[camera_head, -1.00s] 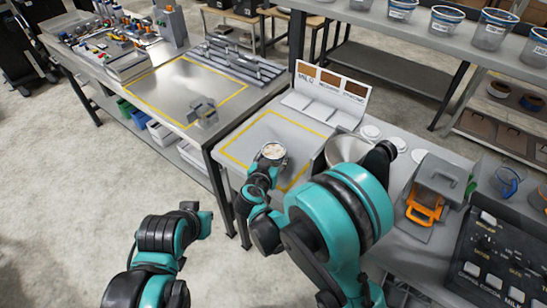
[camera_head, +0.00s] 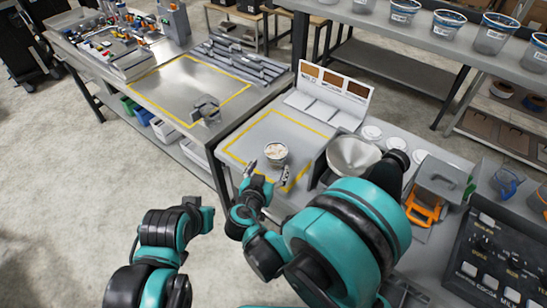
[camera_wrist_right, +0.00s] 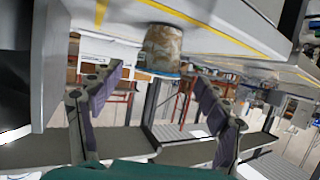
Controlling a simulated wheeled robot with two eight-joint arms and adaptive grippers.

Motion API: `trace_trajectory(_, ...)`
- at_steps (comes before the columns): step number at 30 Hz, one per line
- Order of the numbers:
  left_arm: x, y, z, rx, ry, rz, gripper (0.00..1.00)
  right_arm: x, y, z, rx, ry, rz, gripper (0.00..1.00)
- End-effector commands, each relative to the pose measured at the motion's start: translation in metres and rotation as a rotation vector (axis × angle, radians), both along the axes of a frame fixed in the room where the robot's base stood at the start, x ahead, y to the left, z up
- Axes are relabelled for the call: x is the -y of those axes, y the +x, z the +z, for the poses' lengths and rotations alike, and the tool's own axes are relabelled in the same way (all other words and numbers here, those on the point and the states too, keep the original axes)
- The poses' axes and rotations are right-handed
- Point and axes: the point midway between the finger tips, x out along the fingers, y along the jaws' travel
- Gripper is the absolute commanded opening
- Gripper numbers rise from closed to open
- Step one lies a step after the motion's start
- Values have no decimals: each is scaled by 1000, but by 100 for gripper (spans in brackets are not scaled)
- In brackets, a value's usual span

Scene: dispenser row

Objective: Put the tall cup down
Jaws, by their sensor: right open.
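The tall cup (camera_head: 275,154), pale with a brownish, mottled wall and light contents, stands upright on the table inside the yellow-outlined square. My right gripper (camera_head: 268,173) is open, its fingers spread on the near side of the cup, and it holds nothing. In the right wrist view, the cup (camera_wrist_right: 163,48) is beyond the gap between the two spread fingers (camera_wrist_right: 155,100), and I see clear space between them. That view is turned over. Part of my left arm shows at lower left in the head view, but its gripper does not show.
A labelled card stand (camera_head: 332,92) is behind. An orange-handled dispenser (camera_head: 424,207) is farther right. A grey holder (camera_head: 206,108) stands on the left table. The yellow square has free room around the cup.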

Motion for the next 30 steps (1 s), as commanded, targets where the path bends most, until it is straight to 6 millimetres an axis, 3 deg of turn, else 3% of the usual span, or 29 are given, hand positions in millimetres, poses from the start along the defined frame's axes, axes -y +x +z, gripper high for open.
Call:
trace_trajectory(3,0,0,5,0,0,0,0,-6,-18,8,0,0,3,76)
trace_trajectory(9,0,0,7,0,0,0,0,-8,-33,13,0,0,1,76)
trace_trajectory(30,0,0,7,0,0,0,0,-8,-33,12,0,1,0,76)
